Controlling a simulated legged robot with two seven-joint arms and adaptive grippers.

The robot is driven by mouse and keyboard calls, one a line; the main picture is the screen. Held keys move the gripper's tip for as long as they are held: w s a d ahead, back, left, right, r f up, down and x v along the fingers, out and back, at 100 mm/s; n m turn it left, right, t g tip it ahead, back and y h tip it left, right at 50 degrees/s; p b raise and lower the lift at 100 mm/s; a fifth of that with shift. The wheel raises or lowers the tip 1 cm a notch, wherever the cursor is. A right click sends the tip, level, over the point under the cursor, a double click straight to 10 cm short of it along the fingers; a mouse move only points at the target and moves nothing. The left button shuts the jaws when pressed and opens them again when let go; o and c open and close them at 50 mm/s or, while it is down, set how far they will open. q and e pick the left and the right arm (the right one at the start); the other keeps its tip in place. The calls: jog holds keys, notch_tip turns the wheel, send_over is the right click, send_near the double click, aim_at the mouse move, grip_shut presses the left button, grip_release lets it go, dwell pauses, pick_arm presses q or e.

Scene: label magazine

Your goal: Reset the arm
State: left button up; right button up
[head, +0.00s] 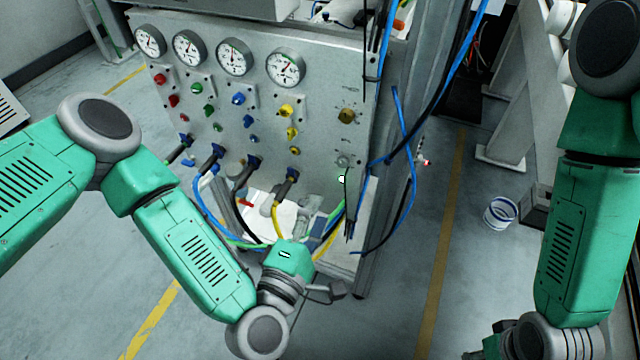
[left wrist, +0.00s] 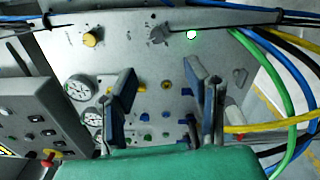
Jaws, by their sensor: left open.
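My left arm (head: 195,245) comes in from the left and bends up at the wrist. My left gripper (head: 302,240) is in front of the lower part of the grey control panel (head: 318,130), its fingers hard to make out against the cables. The left wrist view shows the gripper (left wrist: 163,90) with its two dark fingers wide apart and nothing between them, facing the panel. My right arm (head: 565,235) hangs down at the right. Its hand is mostly cut off by the bottom edge, so its fingers cannot be made out.
Plugged connectors and blue, black, green and yellow cables (head: 410,180) hang close to my left gripper. A white-and-blue bucket (head: 500,213) stands on the floor. The floor between the arms is mostly clear.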

pick_arm(q)
jog(key=s+a+f+m+g, duration=0.3)
jog(key=s+f+m+g, duration=0.2)
jog(key=f+m, duration=0.15)
jog(key=s+a+f+m+g, duration=0.3)
jog(key=s+f+m+g, duration=0.3)
jog(key=f, duration=0.1)
jog(key=s+a+m+g+y, duration=0.2)
jog(key=s+a, duration=0.2)
jog(key=a, duration=0.5)
jog(key=s+a+f+m+g+y, duration=0.1)
jog(key=s+a+m+g+y, duration=0.1)
jog(key=a, duration=0.7)
jog(key=shift+s+a+f+m+g+y, duration=0.25)
jog(key=shift+s+a+m+g+y, duration=0.1)
jog(key=shift+s+g+y, duration=0.55)
